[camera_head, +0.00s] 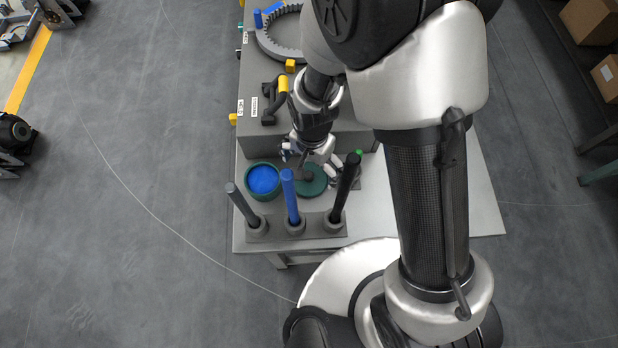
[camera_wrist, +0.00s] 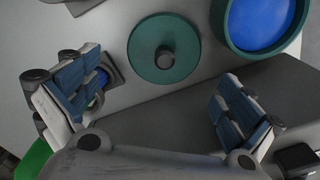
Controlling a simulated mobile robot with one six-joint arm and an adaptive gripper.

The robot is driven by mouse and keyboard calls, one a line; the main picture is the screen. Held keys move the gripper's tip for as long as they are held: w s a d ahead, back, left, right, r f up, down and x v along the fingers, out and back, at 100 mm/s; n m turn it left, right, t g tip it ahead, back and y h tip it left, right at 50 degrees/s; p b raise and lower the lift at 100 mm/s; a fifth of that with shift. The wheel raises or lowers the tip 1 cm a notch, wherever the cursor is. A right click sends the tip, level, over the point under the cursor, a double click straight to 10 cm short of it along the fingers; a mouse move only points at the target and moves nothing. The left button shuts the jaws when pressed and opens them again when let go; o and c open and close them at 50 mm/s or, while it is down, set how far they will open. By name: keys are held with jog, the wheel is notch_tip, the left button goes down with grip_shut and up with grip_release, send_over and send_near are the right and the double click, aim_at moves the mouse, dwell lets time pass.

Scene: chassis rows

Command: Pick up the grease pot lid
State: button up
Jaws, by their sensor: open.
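The grease pot lid (camera_head: 314,187) is a dark green disc with a grey knob in its middle. It lies flat on the light bench top, to the right of the grease pot. In the wrist view the lid (camera_wrist: 150,72) shows whole, beyond and between my fingers. The green grease pot (camera_head: 249,190) is open with blue grease inside; part of the pot (camera_wrist: 222,32) is also in the wrist view. My gripper (camera_head: 311,160) is open and empty, close to the lid and pointing down towards it. Its fingers (camera_wrist: 158,98) stand wide apart, and I see no contact with the knob.
A grey rack (camera_head: 272,228) with a grey, a blue and a black upright rod stands in front of the pot and lid. A grey housing (camera_head: 262,135) with a yellow-and-black handle stands behind. The bench top (camera_head: 385,210) is clear to the right.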

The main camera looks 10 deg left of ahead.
aim_at(309, 176)
jog(key=f, duration=0.1)
jog(key=f+b, duration=0.1)
jog(key=f, duration=0.1)
jog(key=f+b, duration=0.1)
jog(key=shift+s+a+f, duration=0.25)
jog(key=shift+a+f, duration=0.1)
jog(key=shift+w+f, duration=0.1)
jog(key=shift+f, duration=0.25)
jog(key=shift+c, duration=0.4)
jog(key=c, duration=0.8)
jog(key=shift+d, duration=0.1)
jog(key=c, duration=0.4)
jog(key=shift+s, duration=0.2)
